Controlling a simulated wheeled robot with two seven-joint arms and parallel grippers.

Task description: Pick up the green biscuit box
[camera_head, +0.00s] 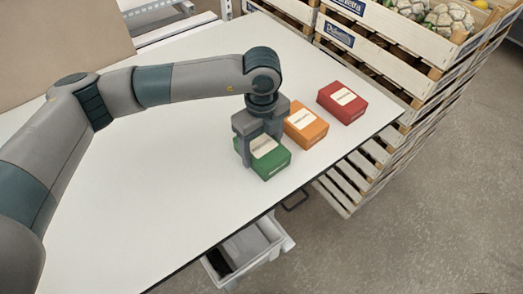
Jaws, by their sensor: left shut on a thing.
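The green biscuit box (272,166) lies flat on the white table near its front right edge, with a pale label on top. My left gripper (257,143) comes down over it from above and is shut on it, with a finger on each side. The gripper hides the box's back part. The box seems to rest on the table; I cannot tell whether there is a gap under it. My right gripper is not in view.
An orange box (306,130) and a red box (342,103) lie to the right of the green one, the orange one close to the gripper. Stacked wooden crates (390,65) stand beyond the right edge. The white table (150,190) is clear at left and front.

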